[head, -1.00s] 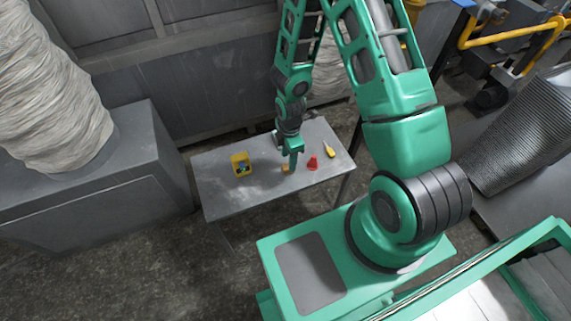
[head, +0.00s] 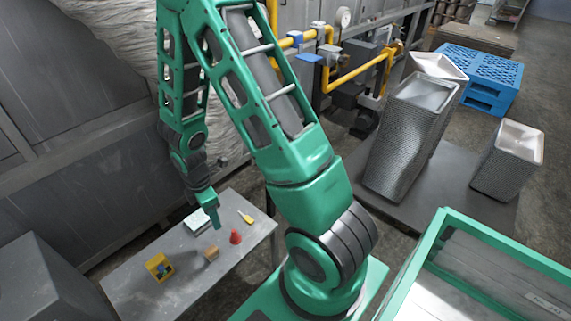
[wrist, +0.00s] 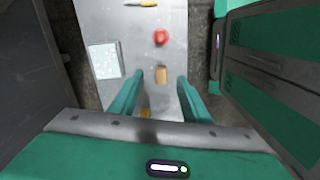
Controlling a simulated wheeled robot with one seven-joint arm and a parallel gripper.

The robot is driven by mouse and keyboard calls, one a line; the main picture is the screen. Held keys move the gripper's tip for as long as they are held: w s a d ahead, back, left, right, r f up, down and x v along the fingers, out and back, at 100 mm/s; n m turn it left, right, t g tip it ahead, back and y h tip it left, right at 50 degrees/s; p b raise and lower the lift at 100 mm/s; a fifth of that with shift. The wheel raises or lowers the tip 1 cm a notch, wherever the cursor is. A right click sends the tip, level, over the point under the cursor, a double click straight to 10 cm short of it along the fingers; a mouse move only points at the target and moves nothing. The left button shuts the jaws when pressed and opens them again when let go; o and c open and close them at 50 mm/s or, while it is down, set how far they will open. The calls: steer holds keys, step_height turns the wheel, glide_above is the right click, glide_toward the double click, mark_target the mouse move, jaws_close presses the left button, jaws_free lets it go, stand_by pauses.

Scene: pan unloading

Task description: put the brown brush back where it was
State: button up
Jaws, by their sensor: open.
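The brown brush (head: 211,253) is a small tan-brown block on the grey table (head: 140,290), between the yellow bin and the red object. In the wrist view the brush (wrist: 162,75) shows between and beyond the fingertips, with no finger seen touching it. My gripper (head: 216,224) is open and empty, pointing down above the table near the brush. In the wrist view both fingers of my gripper (wrist: 160,78) are apart.
A red object (head: 235,236) stands right of the brush. A yellow-handled tool (head: 246,217) lies near the far right edge. A white pad (head: 197,221) lies behind, partly hidden by my gripper. A yellow bin (head: 159,267) with small items stands left. The table's front is bare.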

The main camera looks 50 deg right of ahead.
steer(key=s+d+r+m, duration=0.4)
steer(key=d+r+m, duration=0.15)
steer(key=r, duration=0.35)
steer(key=s+d+r+m, duration=0.3)
steer(key=d+r+m, duration=0.25)
steer(key=r, duration=0.25)
steer(key=s+r+m, duration=0.5)
steer(key=s, duration=0.3)
steer(key=s+d+r+m, duration=0.1)
steer(key=s+r+m, duration=0.4)
steer(key=s, duration=0.3)
steer(key=shift+s+d+r+m+y, duration=0.25)
steer(key=shift+r+m+y, duration=0.15)
steer(key=shift+r, duration=0.2)
steer(key=shift+w, duration=0.1)
steer(key=shift+w+f, duration=0.25)
steer(key=shift+w, duration=0.35)
